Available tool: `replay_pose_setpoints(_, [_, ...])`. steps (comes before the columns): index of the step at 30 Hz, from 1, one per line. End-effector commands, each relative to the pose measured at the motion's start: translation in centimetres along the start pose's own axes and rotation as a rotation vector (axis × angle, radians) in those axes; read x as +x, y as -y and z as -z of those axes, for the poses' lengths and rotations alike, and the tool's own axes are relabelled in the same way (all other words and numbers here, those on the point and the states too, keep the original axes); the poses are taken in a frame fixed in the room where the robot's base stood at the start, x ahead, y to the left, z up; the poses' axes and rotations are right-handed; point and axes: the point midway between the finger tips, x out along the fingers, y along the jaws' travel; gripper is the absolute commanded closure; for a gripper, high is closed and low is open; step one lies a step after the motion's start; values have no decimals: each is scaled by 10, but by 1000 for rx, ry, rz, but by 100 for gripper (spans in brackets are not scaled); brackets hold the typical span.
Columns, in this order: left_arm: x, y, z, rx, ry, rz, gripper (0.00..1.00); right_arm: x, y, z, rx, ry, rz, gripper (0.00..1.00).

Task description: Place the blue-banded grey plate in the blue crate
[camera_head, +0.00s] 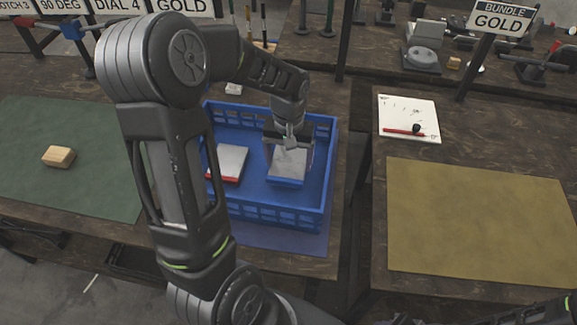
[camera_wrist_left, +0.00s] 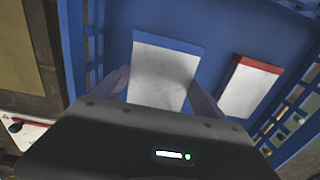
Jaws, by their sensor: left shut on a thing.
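The blue-banded grey plate (camera_head: 287,168) is inside the blue crate (camera_head: 276,218), in its right half. In the left wrist view the plate (camera_wrist_left: 163,75) lies between my fingers, its blue band at the far edge. My left gripper (camera_head: 289,148) reaches down into the crate and is shut on the plate. The crate's blue floor and walls (camera_wrist_left: 75,45) surround the plate in the wrist view. Whether the plate touches the floor I cannot tell. My right gripper is not clearly in view.
A red-banded grey plate (camera_head: 228,163) lies in the crate to the left. A wooden block (camera_head: 58,157) sits on the green mat (camera_head: 95,190). On the right table are a bare yellow mat (camera_head: 480,220) and a white sheet with a red pen (camera_head: 404,132).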

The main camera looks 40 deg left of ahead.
Motion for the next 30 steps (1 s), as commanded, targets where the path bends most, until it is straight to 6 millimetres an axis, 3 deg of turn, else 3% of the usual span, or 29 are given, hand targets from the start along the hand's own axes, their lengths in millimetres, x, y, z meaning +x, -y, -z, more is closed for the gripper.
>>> replay_pose_setpoints(7, [30, 0, -1, 0, 3, 1, 91, -4, 1, 0, 1, 1, -1, 64])
replay_pose_setpoints(20, [37, 0, 0, 0, 0, 0, 91, 0, 0, 0, 0, 1, -1, 64])
replay_pose_setpoints(21, [36, 0, -1, 0, 2, 1, 16, -1, 0, 0, 0, 1, 0, 64])
replay_pose_setpoints(27, [36, 0, -1, 0, 2, 1, 0, -2, 0, 0, 0, 1, 0, 64])
replay_pose_setpoints(30, [36, 0, -1, 0, 2, 1, 0, -2, 0, 0, 0, 1, 0, 64])
